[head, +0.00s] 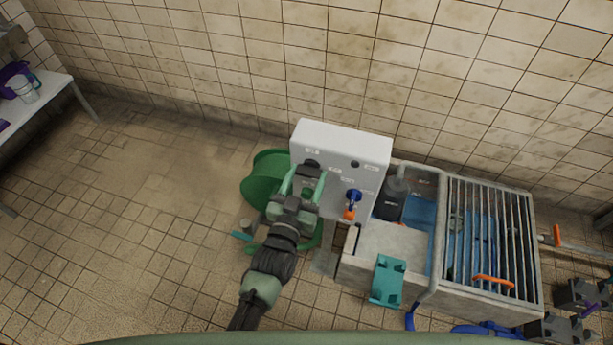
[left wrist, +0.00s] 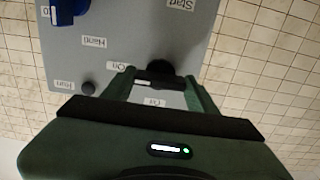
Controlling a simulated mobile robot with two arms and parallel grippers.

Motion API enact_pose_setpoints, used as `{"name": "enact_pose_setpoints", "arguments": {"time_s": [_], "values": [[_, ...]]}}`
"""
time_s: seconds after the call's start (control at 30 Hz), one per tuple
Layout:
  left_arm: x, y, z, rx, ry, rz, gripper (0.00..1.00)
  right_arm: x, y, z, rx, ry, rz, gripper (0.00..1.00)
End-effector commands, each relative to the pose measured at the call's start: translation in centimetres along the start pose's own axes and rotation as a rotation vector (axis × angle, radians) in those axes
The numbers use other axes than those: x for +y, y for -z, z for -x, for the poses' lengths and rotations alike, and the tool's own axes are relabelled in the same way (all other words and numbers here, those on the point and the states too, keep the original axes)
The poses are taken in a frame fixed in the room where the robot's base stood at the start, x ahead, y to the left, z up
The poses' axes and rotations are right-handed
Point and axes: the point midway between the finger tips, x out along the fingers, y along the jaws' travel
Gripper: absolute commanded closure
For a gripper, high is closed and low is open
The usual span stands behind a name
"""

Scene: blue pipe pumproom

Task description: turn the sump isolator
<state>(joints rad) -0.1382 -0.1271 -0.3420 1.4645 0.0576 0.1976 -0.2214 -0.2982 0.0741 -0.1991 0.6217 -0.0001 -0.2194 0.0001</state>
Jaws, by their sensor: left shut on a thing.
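A light grey control panel (head: 335,150) stands against the tiled wall, and its labelled face fills the upper left wrist view (left wrist: 130,20). My left gripper (head: 308,176) is at the panel's left part. Its fingers (left wrist: 159,84) are shut on a dark rotary knob (left wrist: 160,70), which I take to be the sump isolator. The knob sits between the labels "On" and "Off", which appear upside down in the left wrist view. The fingers partly hide the knob, so I cannot tell which label it points to. My right gripper does not show.
A blue switch (head: 354,196) and a small dark button (head: 355,164) are on the panel. Right of it is a concrete sump with a metal grate (head: 492,235). The floor farther left (head: 150,190) is clear.

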Motion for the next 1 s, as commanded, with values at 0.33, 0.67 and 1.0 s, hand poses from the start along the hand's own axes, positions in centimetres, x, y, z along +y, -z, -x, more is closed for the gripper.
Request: {"name": "enact_pose_setpoints", "arguments": {"time_s": [0.33, 0.67, 1.0], "values": [[-0.02, 0.0, 0.03, -0.001, 0.0, 0.088, 0.82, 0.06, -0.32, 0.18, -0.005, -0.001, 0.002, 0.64], [0.02, -0.02, 0.02, -0.001, -0.001, 0.355, 0.82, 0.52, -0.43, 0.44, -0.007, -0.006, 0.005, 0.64], [0.01, -0.08, 0.02, -0.001, -0.001, 0.679, 0.82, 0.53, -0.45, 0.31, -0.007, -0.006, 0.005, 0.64]]}}
